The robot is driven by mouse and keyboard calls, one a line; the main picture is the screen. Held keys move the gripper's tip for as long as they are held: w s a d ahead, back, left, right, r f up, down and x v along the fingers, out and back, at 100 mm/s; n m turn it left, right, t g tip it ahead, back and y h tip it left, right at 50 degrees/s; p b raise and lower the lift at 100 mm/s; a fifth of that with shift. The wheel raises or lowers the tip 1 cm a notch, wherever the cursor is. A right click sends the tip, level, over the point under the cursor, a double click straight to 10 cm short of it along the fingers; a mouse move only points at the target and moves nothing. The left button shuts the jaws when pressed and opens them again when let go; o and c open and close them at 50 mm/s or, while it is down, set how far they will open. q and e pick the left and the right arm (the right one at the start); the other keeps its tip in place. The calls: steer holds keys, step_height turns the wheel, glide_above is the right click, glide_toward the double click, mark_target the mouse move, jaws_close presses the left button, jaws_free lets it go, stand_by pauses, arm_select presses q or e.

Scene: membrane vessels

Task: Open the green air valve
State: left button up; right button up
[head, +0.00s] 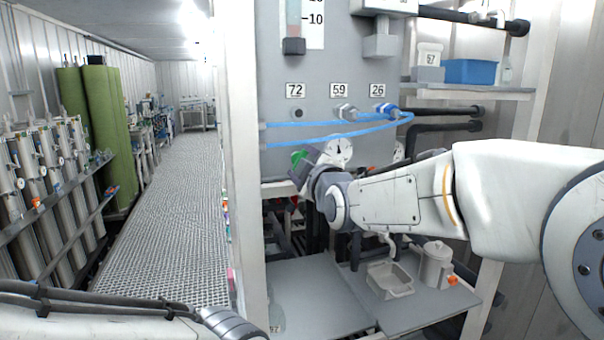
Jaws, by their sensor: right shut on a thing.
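The green air valve (298,158) shows as a small green part on the front of the grey panel, left of a round white gauge (339,150). My right gripper (308,166) is at the valve and shut on it; its fingers and wrist hide most of the valve. How far the valve is turned cannot be told. My left arm comes in at the lower left, and its gripper is outside the picture.
Blue hoses (340,137) cross the panel just above my right gripper. A white post (239,170) stands to the left. Below are a grey bench (305,290), a metal tray (389,280) and a lidded jug (435,264). A grated walkway (178,210) on the left is clear.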

steer(key=shift+f+n+b, duration=0.15)
steer(key=shift+n+b, duration=0.6)
steer(key=shift+n, duration=1.25)
steer(key=shift+a, duration=0.1)
steer(key=o, duration=1.4)
steer(key=shift+s, duration=0.1)
steer(key=b+v, duration=0.2)
steer(key=v, duration=0.8)
steer(key=shift+s+b, duration=0.15)
steer(key=shift+b, duration=0.25)
